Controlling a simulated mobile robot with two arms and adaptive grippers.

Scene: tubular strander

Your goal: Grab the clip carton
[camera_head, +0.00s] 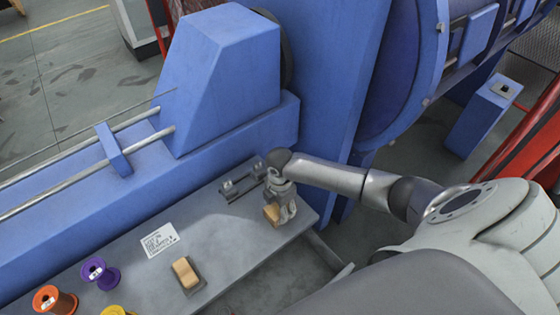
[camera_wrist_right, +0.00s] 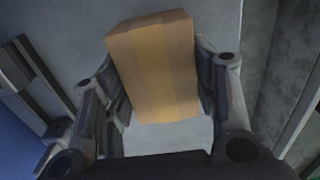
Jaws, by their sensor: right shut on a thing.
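The clip carton (camera_wrist_right: 155,70) is a tan-brown box with a lighter tape band. In the right wrist view it sits between the two fingers of my right gripper (camera_wrist_right: 160,90), with a finger against each side. In the head view the right gripper (camera_head: 284,207) is over the right end of the grey table, and the carton (camera_head: 271,214) shows partly below it. The gripper hides the rest of the carton. I cannot tell whether the carton touches the table. My left gripper is not in view.
Another tan block (camera_head: 185,272) on a dark base, a printed white sheet (camera_head: 159,240) and a dark metal fixture (camera_head: 240,183) are on the grey table (camera_head: 235,245). Orange (camera_head: 52,300), purple (camera_head: 98,272) and yellow (camera_head: 116,311) spools stand at left. A blue machine (camera_head: 225,85) rises behind.

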